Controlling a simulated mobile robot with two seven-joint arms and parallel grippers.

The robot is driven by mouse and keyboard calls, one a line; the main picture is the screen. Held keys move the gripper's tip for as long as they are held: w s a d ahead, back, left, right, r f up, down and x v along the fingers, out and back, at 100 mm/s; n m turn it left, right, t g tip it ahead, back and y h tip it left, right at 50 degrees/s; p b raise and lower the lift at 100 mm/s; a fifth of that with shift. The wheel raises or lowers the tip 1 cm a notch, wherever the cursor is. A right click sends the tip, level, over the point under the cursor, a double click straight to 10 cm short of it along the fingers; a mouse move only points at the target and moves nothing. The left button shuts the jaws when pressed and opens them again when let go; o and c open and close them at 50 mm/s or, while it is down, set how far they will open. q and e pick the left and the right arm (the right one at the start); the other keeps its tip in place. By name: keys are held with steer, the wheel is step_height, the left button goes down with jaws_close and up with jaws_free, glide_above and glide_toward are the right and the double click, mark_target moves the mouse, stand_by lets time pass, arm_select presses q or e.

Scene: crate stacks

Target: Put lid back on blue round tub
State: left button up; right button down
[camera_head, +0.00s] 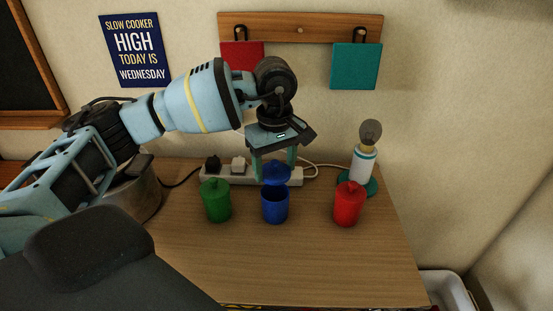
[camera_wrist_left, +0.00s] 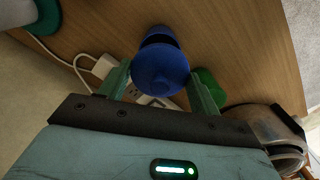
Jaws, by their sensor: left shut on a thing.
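The blue round tub (camera_head: 275,208) stands upright and uncovered on the wooden table, between a green tub and a red tub. My left gripper (camera_head: 275,165) points down above it, shut on the blue lid (camera_head: 276,177). The lid is a little above the tub's rim and slightly toward the wall, apart from it in the head view. In the left wrist view the blue lid (camera_wrist_left: 160,70) sits between the two fingers of my left gripper (camera_wrist_left: 158,84), and it partly hides the blue tub (camera_wrist_left: 158,36). My right gripper is not in view.
The lidded green tub (camera_head: 216,204) and lidded red tub (camera_head: 349,207) flank the blue one. A metal pot (camera_head: 140,194) stands left. The table front (camera_head: 300,260) is clear.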

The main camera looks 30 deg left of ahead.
arm_select(q)
steer(key=shift+f+b, duration=0.55)
steer(key=shift+f, duration=1.6)
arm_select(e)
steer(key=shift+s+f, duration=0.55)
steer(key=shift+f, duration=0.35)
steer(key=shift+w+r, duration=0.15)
arm_select(q)
steer(key=shift+f, duration=0.2)
steer(key=o, duration=1)
steer(key=shift+o, duration=0.5)
